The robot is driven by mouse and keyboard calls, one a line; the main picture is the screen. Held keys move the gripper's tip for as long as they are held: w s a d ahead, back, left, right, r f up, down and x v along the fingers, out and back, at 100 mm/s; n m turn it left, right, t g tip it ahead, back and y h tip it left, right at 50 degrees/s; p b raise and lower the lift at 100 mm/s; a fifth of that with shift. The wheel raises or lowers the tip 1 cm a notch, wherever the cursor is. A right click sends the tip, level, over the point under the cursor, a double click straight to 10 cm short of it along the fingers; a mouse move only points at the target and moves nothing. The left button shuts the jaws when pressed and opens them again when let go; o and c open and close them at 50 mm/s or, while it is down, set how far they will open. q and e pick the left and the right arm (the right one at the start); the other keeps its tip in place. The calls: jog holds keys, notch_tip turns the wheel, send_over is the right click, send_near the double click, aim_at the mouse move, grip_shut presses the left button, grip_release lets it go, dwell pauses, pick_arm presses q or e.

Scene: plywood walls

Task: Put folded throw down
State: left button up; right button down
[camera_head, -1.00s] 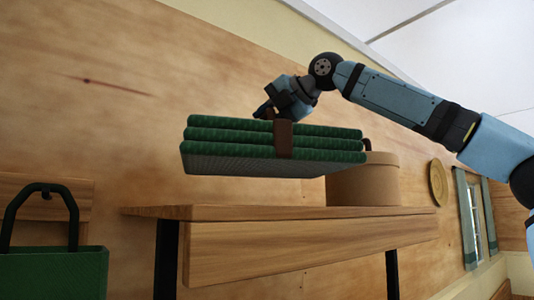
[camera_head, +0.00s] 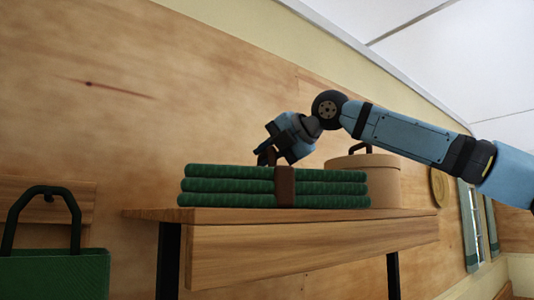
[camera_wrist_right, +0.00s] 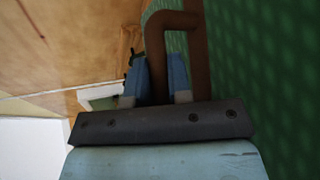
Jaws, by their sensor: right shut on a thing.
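The folded throw (camera_head: 230,186) is a green stack of three layers with a brown strap (camera_head: 285,187) around its middle. In the head view its underside is at the wooden table's top (camera_head: 310,232), with no clear gap between them. My right gripper (camera_head: 268,158) is above the throw, shut on the strap's brown handle. In the right wrist view the fingers (camera_wrist_right: 160,82) are at the brown handle (camera_wrist_right: 172,20), with the green throw (camera_wrist_right: 265,80) filling the right side. My left gripper is not in view.
A round tan box with a lid (camera_head: 383,178) stands on the table behind the throw's right end. A green bag (camera_head: 55,270) hangs from a hook on the wall at the left. A round plaque (camera_head: 438,187) and a shuttered window (camera_head: 478,225) are at the far right.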

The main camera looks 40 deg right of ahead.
jog(key=c, duration=1.1)
grip_release()
jog(key=shift+o, duration=0.2)
jog(key=shift+s+r, duration=0.15)
jog(key=b+v, duration=0.1)
jog(key=v, duration=1)
jog(key=shift+s+r, duration=0.15)
jog(key=shift+s, duration=0.1)
